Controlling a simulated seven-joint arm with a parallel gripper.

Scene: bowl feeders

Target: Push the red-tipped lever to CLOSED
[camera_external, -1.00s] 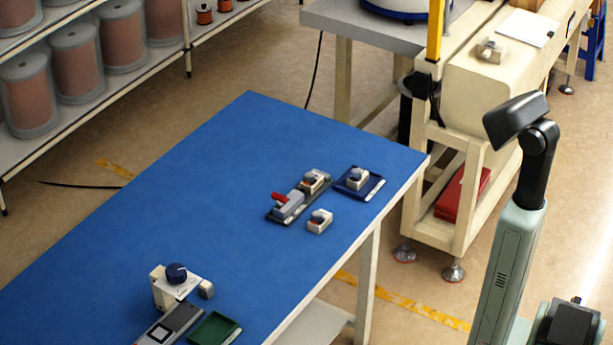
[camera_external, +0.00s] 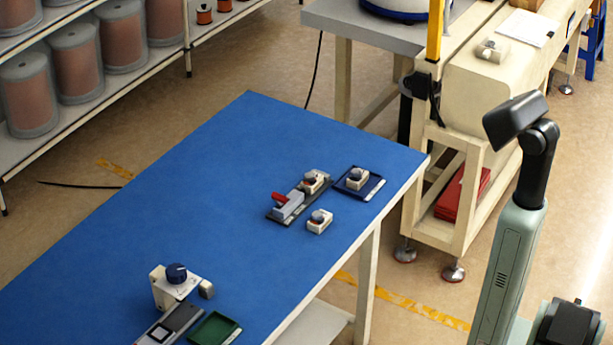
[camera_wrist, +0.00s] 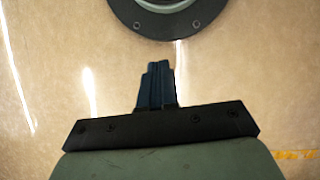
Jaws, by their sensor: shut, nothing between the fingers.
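The red-tipped lever (camera_external: 279,197) sticks up from a grey block (camera_external: 288,206) on a dark base plate near the right edge of the blue table. The lever's position marks are too small to read. My gripper (camera_wrist: 159,68) shows in the wrist view with its dark fingers together and nothing between them. It is over bare floor, away from the lever. In the external view my arm stands at the right, off the table, and the fingers cannot be made out there.
On the blue table (camera_external: 200,180), a white block with a dark knob (camera_external: 313,181) shares the lever's plate. Similar blocks sit in a blue tray (camera_external: 360,183) and on the bare table (camera_external: 319,221). A white dial box (camera_external: 172,287) and green tray (camera_external: 214,329) are at the front. The table's middle is clear.

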